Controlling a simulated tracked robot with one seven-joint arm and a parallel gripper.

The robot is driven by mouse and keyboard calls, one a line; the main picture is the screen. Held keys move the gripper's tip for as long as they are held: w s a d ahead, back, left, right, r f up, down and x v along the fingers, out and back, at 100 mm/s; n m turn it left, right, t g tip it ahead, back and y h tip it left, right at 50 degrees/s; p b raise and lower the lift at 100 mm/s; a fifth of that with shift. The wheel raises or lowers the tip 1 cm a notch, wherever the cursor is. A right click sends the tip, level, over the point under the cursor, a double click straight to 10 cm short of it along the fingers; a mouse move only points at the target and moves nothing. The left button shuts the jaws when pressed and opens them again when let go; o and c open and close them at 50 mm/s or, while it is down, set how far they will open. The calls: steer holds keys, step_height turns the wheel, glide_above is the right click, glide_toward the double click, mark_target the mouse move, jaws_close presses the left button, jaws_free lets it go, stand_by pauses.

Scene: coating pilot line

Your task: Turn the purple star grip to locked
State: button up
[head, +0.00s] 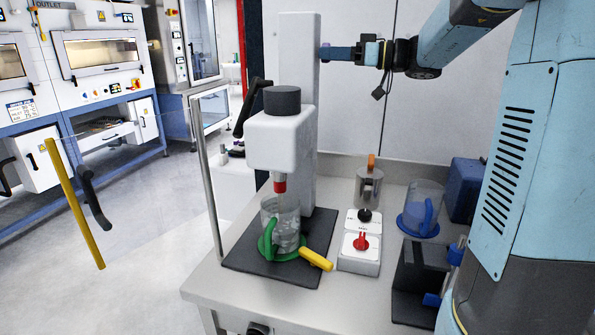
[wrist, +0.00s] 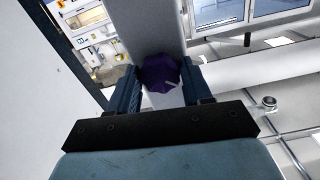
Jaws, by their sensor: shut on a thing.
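The purple star grip (wrist: 160,74) shows in the wrist view, between the two dark blue fingers of my gripper (wrist: 160,84). A pale mark shows near its lower edge. The grip lies against the pale stand column (wrist: 152,22). In the head view my gripper (head: 338,53) reaches in from the right, level, to the upper right side of the white column (head: 300,60). I cannot read any lock marking.
Below is the mixer head (head: 282,140) over a glass beaker (head: 287,222) with a green handle, on a black base (head: 245,252). A yellow handle (head: 316,260), a white control box (head: 358,262) and a blue-handled jug (head: 427,190) stand nearby. A clear guard (head: 150,165) is at left.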

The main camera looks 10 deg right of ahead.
steer(key=m, duration=0.6)
steer(key=o, duration=1.3)
steer(key=v, duration=0.6)
